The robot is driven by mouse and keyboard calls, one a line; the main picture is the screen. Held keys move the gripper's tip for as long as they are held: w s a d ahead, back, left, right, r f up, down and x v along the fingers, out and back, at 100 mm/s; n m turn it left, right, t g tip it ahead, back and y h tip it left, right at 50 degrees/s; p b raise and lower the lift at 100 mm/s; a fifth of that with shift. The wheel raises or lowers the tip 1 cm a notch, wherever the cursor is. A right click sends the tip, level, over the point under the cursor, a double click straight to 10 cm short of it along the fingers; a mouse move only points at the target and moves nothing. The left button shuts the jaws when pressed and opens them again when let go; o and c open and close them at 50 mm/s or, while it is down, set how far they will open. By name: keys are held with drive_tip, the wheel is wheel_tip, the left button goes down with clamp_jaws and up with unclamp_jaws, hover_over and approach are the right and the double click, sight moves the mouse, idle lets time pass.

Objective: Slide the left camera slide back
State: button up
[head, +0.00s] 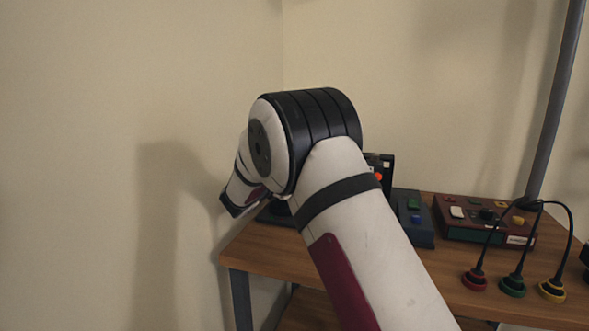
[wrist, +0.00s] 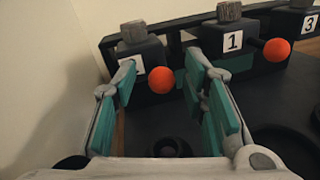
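The left camera slide (wrist: 143,51) is a black block with a grey knob on top and an orange ball (wrist: 161,80) on its front, in the wrist view. Its white label is partly hidden by a finger. My gripper (wrist: 163,68) is open, its teal-padded fingers on either side of the orange ball, with visible gaps to both. In the head view my own arm hides the left slide and most of the gripper.
Slides marked 1 (wrist: 234,41) and 3 (wrist: 308,22) stand to the right on the same black unit. A wall is close on the left. A blue box (head: 412,217) and red box (head: 485,220) stand on the wooden table (head: 265,247).

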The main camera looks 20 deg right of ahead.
drive_tip(key=v, duration=1)
drive_tip(key=shift+s+a, duration=0.25)
